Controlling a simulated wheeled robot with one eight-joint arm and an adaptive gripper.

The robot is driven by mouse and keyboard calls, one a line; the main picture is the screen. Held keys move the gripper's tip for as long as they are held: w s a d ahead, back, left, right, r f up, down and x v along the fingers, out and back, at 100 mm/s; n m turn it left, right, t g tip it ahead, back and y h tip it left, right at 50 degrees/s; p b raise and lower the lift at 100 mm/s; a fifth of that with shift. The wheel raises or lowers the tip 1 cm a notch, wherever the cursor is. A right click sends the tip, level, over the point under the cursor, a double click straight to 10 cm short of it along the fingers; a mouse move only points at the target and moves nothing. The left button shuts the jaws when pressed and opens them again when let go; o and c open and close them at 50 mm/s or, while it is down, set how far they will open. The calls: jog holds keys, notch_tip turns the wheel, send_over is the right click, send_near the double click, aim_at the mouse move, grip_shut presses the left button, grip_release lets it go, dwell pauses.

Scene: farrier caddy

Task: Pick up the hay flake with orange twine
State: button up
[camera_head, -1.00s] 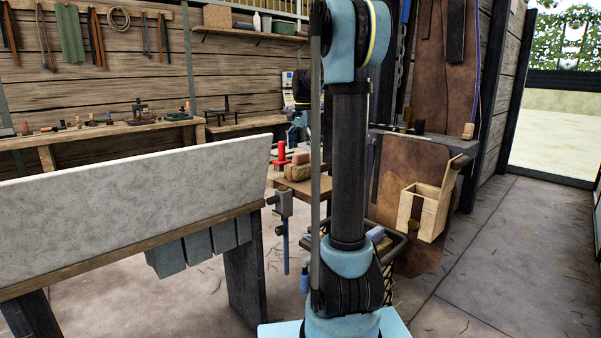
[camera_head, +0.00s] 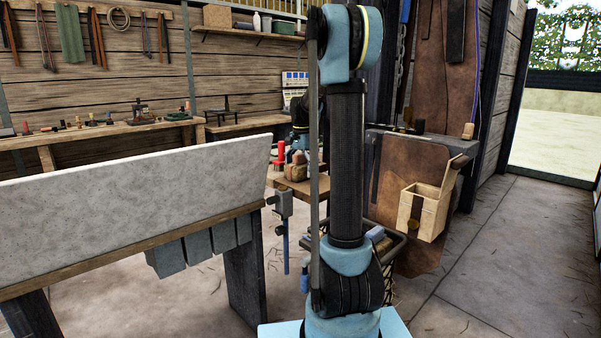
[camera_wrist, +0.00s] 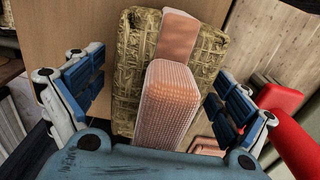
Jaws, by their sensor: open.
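In the wrist view a straw-coloured hay flake (camera_wrist: 126,65) lies on a brown wooden surface. A flat pinkish-orange band (camera_wrist: 178,35) crosses its far part; I cannot tell whether this is the twine. A ribbed pinkish-orange block (camera_wrist: 165,108) stands nearer the camera, over the middle of the hay. My gripper (camera_wrist: 160,85) is open, with one blue-padded finger on each side of the hay and block. Neither finger visibly grips anything. In the head view my own arm hides most of this spot; small brownish blocks (camera_head: 297,170) show on a little wooden stand.
A red object (camera_wrist: 298,130) is close beside the right finger in the wrist view. A wooden box (camera_head: 424,212) is at right. Open floor (camera_head: 510,240) lies at far right.

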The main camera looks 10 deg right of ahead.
aim_at(301, 153)
jog(key=c, duration=1.4)
notch_tip(301, 153, up, 10)
jog(key=shift+r, duration=0.1)
jog(key=o, duration=0.6)
jog(key=shift+c, duration=0.2)
jog(key=c, duration=0.9)
jog(key=shift+s, duration=0.1)
jog(key=shift+c, duration=0.4)
